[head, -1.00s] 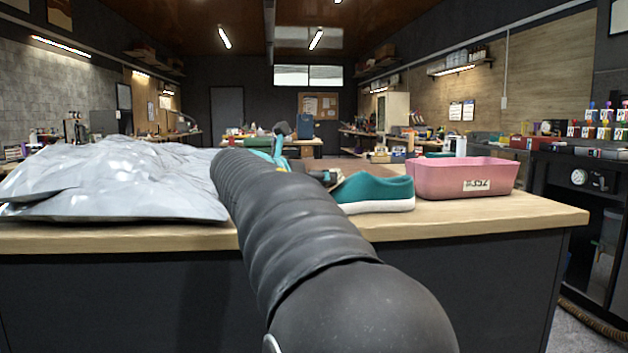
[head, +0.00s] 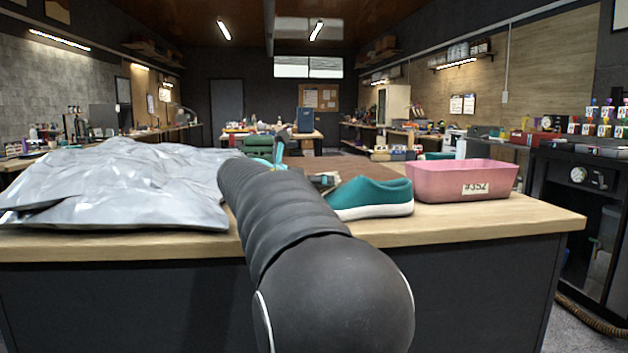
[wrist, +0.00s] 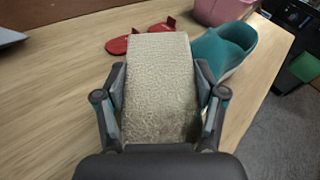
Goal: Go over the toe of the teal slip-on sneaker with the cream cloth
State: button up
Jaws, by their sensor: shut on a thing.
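The teal slip-on sneaker (head: 372,197) with a white sole stands on the workbench, left of the pink bin. In the wrist view the sneaker (wrist: 226,48) is beyond and to the right of my gripper. My gripper (wrist: 161,115) is shut on the cream cloth (wrist: 160,85), which looks like a textured pad with a darker, dirty-looking near end. The cloth hides part of the sneaker, and I cannot tell whether they touch. In the head view my arm hides most of the gripper and the cloth.
A pink bin (head: 462,181) labelled #352 stands right of the sneaker. A crumpled silver sheet (head: 118,190) covers the bench's left side. Red objects (wrist: 118,45) lie beyond the cloth in the wrist view. Bare wood (wrist: 50,100) is clear on the left there.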

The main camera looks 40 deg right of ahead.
jog(key=shift+w+d+p, duration=0.15)
jog(key=shift+w+d, duration=0.4)
jog(key=shift+w, duration=0.3)
jog(key=shift+w+d+p, duration=0.15)
jog(key=shift+w+d, duration=0.35)
jog(key=shift+w, duration=0.35)
jog(key=shift+s+a+f+b, duration=0.1)
jog(key=shift+s+a+b, duration=0.15)
jog(key=shift+s+a, duration=0.7)
jog(key=shift+s+a+r+b, duration=0.15)
jog(key=shift+s+a, duration=0.35)
jog(key=shift+s, duration=0.9)
jog(key=shift+s+a+f+b, duration=0.15)
jog(key=shift+s+a+b, duration=0.15)
jog(key=shift+s+a, duration=0.65)
jog(key=shift+s+d, duration=0.15)
jog(key=shift+s, duration=0.05)
jog(key=shift+p, duration=0.35)
jog(key=shift+d, duration=0.1)
jog(key=shift+w+d+p, duration=0.35)
jog(key=shift+w+d, duration=0.05)
jog(key=shift+w, duration=0.35)
jog(key=shift+w+d, duration=0.55)
jog(key=shift+w, duration=0.25)
jog(key=shift+w+d, duration=0.6)
jog(key=shift+w, duration=0.4)
jog(key=shift+w+d, duration=0.6)
jog(key=shift+w, duration=0.35)
